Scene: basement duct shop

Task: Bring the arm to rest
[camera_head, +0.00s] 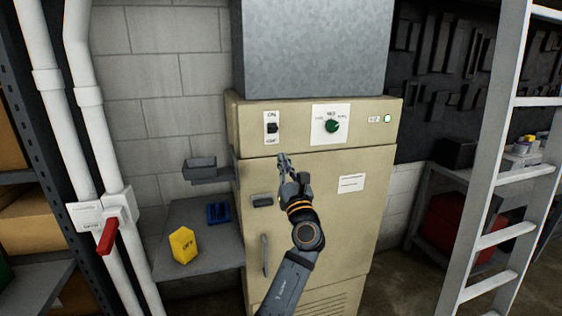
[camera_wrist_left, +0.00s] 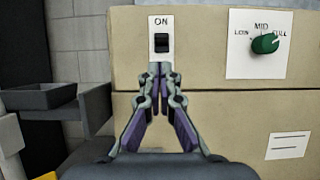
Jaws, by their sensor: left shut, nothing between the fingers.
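My left gripper (camera_head: 283,160) is raised in front of the beige cabinet (camera_head: 225,200), just below its ON/OFF rocker switch (camera_head: 272,128). Its fingertips are together with nothing between them. In the left wrist view the closed fingertips (camera_wrist_left: 160,68) show just under the black switch (camera_wrist_left: 161,42); I cannot tell if they touch the panel. The arm (camera_head: 287,283) reaches up from the bottom of the head view. A green knob (camera_head: 332,126) under the word MID sits right of the switch. My right gripper is not in view.
A grey side shelf (camera_head: 190,215) holds a yellow OFF block (camera_head: 183,245) and a blue item (camera_head: 218,213). A small grey tray (camera_head: 200,169) is fixed at the cabinet's left. Pipes with a red lever (camera_head: 106,238) stand left. A ladder (camera_head: 497,190) stands right.

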